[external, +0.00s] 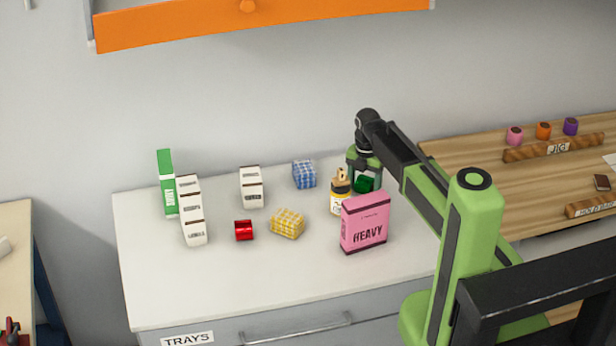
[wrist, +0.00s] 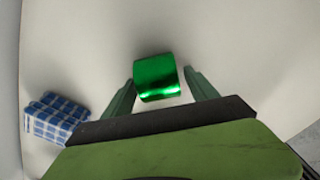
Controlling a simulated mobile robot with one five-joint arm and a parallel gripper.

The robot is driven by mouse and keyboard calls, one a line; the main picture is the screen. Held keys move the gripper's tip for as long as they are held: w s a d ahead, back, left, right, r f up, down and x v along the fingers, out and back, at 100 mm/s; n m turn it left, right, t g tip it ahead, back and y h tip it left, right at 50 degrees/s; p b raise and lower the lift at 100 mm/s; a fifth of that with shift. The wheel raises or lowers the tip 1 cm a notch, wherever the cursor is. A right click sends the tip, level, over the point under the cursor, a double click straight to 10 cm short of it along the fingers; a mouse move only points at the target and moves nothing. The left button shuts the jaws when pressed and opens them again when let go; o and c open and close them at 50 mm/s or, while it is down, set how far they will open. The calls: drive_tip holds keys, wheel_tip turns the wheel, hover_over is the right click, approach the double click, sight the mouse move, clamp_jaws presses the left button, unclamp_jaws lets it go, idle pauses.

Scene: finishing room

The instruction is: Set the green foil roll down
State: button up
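The green foil roll (wrist: 157,77) lies between the fingertips of my gripper (wrist: 158,78) in the wrist view. The fingers are spread, with a narrow strip of pale surface showing between the roll and the right finger; the left finger is very close to it. In the external view the roll (external: 365,184) is low at the white counter (external: 280,275), below my gripper (external: 364,176), behind the pink box. Its lower part is hidden there, so I cannot tell from that view whether it touches the counter.
A yellow-labelled bottle (external: 340,192) and the pink HEAVY box (external: 364,222) stand close by my gripper. A blue checked block (external: 304,174), yellow checked block (external: 287,223), red foil roll (external: 244,230), white boxes (external: 192,212) and green box (external: 166,182) stand to the left. The counter's front is clear.

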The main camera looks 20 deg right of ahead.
sight(365, 180)
drive_tip(key=shift+r, duration=0.1)
wheel_tip(365, 180, up, 12)
drive_tip(key=p, duration=1.3)
drive_tip(key=s+d+m, duration=0.4)
drive_tip(key=s+m, duration=0.3)
drive_tip(key=m, duration=0.6)
drive_tip(key=s+d+m, duration=0.5)
drive_tip(key=s+m, duration=0.2)
drive_tip(key=m, duration=0.7)
drive_tip(key=shift+d+b, duration=0.3)
drive_tip(key=shift+b, duration=0.05)
